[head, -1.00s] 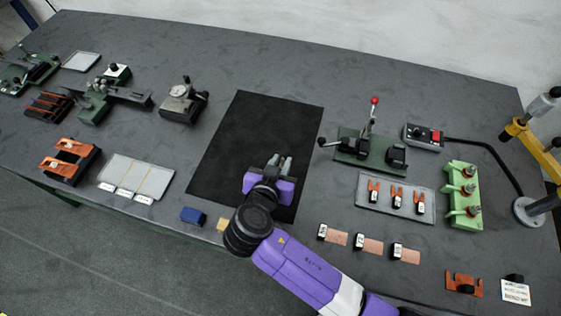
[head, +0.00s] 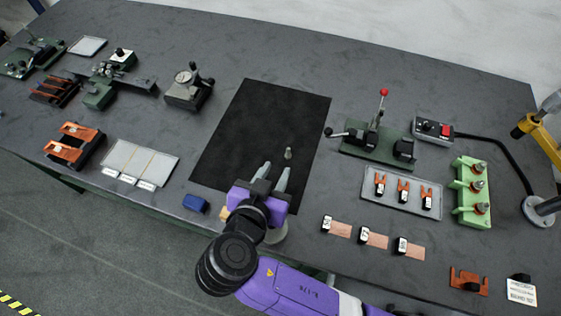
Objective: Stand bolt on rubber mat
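A small grey-brown bolt (head: 289,153) stands upright on the black rubber mat (head: 255,115), right of the mat's middle. My gripper (head: 275,170) is in front of the bolt, over the mat's front part. Its two grey fingers are spread with nothing between them. The fingertips are apart from the bolt, with a short gap of mat showing. My purple gripper body hides part of the mat's front edge.
A green lever press (head: 375,142) and a tray with several small orange-tipped parts (head: 396,205) lie right of the mat. A gauge on a block (head: 188,88), a white tray (head: 148,160) and a blue block (head: 195,203) lie left. The mat's far part is clear.

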